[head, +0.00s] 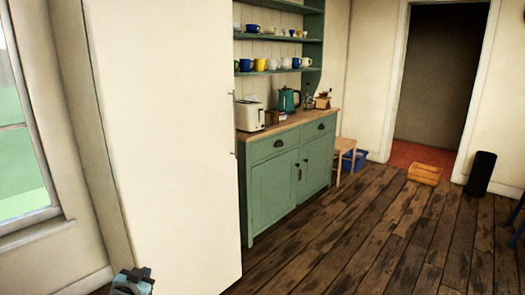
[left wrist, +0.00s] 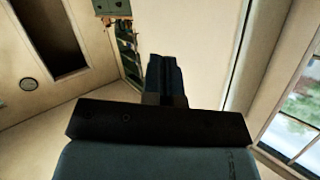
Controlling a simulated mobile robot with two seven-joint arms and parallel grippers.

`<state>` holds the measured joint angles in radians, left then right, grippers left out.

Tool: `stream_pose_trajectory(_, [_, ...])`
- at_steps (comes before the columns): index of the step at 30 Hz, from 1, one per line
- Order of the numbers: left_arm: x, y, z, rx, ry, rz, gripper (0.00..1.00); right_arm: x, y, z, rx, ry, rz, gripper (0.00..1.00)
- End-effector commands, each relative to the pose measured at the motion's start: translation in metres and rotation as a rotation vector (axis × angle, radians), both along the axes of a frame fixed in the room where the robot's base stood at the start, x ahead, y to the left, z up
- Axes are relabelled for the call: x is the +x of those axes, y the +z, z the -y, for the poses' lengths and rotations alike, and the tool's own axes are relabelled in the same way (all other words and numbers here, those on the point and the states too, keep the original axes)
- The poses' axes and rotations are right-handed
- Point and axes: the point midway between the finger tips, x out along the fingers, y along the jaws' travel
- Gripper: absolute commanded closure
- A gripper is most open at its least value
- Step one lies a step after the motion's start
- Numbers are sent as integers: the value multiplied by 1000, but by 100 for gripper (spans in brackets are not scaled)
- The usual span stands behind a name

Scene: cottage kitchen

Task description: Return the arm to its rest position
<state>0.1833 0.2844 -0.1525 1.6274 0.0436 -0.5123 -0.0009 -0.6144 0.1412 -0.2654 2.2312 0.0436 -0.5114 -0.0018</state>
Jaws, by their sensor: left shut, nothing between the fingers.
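My left gripper (head: 133,279) shows at the bottom left of the head view, low in front of the tall white panel. In the left wrist view its fingers (left wrist: 164,75) are together, with nothing between them. Only a small part of my left arm shows in the head view. My right gripper is in neither view.
A tall white panel (head: 170,140) stands close in front of me. Beyond it is a green dresser (head: 275,192) with a toaster (head: 250,116), a kettle (head: 288,99) and several cups. A wooden crate (head: 425,174) and a black cylinder (head: 481,173) stand near the doorway. The middle floor is clear.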

Motion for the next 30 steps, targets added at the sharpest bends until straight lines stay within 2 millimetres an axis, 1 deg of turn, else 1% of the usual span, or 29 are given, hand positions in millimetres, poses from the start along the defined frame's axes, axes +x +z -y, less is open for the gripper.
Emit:
stream_pose_trajectory(1, [-31,-32,20,-18,-26,-27,100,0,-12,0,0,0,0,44])
stream_pose_trajectory(2, [-48,-45,30,-28,-40,-39,100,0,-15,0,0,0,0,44])
stream_pose_trajectory(3, [-71,-60,44,-44,-58,-55,100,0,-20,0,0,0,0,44])
stream_pose_trajectory(5, [-107,-80,65,-70,-83,-78,100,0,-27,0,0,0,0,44])
stream_pose_trajectory(6, [-131,-91,77,-89,-99,-95,100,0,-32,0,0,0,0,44])
stream_pose_trajectory(8, [-166,-104,95,-117,-119,-118,100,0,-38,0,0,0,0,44])
stream_pose_trajectory(9, [-188,-111,105,-137,-129,-133,100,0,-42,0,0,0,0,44])
stream_pose_trajectory(11, [-218,-117,118,-165,-142,-150,100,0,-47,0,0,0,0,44])
stream_pose_trajectory(12, [-235,-120,125,-181,-148,-162,100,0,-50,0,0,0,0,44])
stream_pose_trajectory(15, [-272,-123,139,-219,-160,-186,100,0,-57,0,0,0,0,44])
stream_pose_trajectory(18, [-303,-124,150,-253,-165,-206,100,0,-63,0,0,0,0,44])
stream_pose_trajectory(23, [-346,-120,163,-304,-168,-234,100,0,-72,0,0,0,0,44])
stream_pose_trajectory(24, [-350,-110,164,-308,-167,-237,100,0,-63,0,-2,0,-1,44])
stream_pose_trajectory(25, [-347,-100,163,-303,-167,-237,100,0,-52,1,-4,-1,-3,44])
stream_pose_trajectory(30, [-347,-78,160,-291,-161,-246,100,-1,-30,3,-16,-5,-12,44])
